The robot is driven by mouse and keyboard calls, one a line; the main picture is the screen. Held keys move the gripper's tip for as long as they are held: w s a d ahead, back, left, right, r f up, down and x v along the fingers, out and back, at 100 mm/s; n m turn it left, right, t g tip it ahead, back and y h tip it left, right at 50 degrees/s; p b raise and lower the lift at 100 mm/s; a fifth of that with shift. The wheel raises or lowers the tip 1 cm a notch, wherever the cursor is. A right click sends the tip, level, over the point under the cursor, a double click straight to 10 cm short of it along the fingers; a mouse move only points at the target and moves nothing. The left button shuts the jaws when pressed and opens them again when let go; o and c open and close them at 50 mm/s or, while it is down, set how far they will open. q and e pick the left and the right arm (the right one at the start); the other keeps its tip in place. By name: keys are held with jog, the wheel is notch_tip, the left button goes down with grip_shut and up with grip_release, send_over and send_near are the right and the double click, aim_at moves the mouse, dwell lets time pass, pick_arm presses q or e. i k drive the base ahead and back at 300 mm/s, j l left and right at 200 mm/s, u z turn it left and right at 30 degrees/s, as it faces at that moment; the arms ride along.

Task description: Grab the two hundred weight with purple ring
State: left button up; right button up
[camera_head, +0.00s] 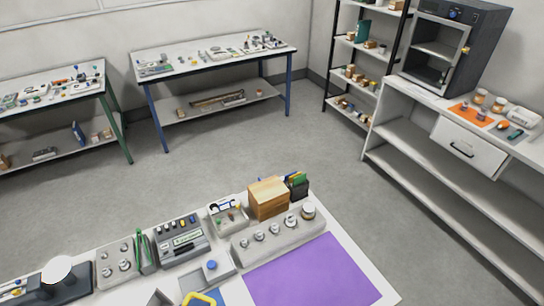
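A light grey block (283,246) on the near table holds a row of several metal weights that grow larger toward the right. The biggest weight (308,212) stands at the right end, with another weight (291,222) to its left. Smaller weights (259,236) sit at the left. They are too small in the view for me to make out a purple ring or any number. More metal weights (124,266) sit in a grey holder at the left of the table. Neither of my grippers is in view.
A purple mat (312,273) lies clear in front of the block. A wooden box (268,198) stands behind it. A dark scale with a white pan (57,270) is at the left. An orange mat (475,114) with small items lies on the right counter. Floor between tables is open.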

aim_at(260, 237)
jog(key=i+l+u, duration=0.1)
jog(key=l+u, duration=0.3)
jog(key=l, duration=0.25)
jog(key=l+u, duration=0.4)
jog(key=l, duration=0.25)
jog(key=i, duration=0.4)
jog(key=l, duration=0.65)
jog(key=i+u, duration=0.05)
